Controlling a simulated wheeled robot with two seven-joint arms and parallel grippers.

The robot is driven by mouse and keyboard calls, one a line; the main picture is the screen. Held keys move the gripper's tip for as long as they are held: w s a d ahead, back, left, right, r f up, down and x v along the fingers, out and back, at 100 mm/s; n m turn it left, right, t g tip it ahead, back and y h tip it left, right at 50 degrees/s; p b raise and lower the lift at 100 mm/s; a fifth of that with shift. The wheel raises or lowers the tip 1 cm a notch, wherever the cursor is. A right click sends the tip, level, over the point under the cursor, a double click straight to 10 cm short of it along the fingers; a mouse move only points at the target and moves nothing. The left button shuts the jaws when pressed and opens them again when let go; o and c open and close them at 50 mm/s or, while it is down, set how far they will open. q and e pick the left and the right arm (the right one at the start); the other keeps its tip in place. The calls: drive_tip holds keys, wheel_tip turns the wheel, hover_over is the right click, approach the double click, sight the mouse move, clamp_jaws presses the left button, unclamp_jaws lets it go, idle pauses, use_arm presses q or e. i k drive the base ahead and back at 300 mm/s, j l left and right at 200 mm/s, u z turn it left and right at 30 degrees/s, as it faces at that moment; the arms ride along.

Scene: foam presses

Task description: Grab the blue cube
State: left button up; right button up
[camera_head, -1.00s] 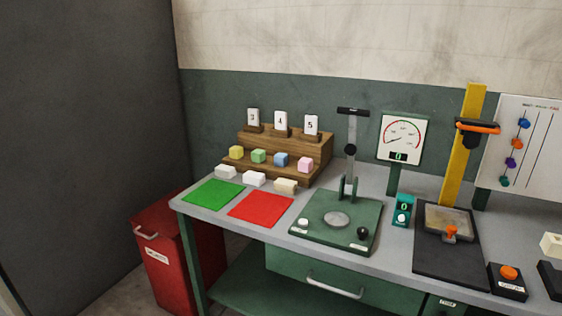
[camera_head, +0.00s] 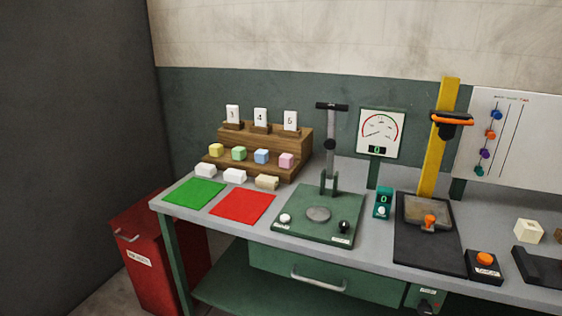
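The blue cube (camera_head: 262,156) sits on the lower step of the wooden stepped stand (camera_head: 303,144) at the back left of the workbench. It stands in a row between the green cube (camera_head: 239,153) on its left and the pink cube (camera_head: 286,160) on its right. A yellow cube (camera_head: 216,150) is at the left end of the row. Nothing covers the blue cube. Neither of my grippers shows in the head view.
White and beige blocks (camera_head: 235,176) lie in front of the stand. A green mat (camera_head: 194,192) and red mat (camera_head: 243,206) lie at the bench's front left. A lever press (camera_head: 318,214) and yellow-post press (camera_head: 430,214) stand to the right. A red bin (camera_head: 156,262) is left of the bench.

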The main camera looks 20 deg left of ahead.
sight(261, 156)
drive_tip(key=j+u, duration=0.15)
drive_tip(key=j, duration=0.55)
drive_tip(key=j+u, duration=0.2)
drive_tip(key=j, duration=0.5)
drive_tip(key=i+j+u, duration=0.15)
drive_tip(key=j, duration=0.5)
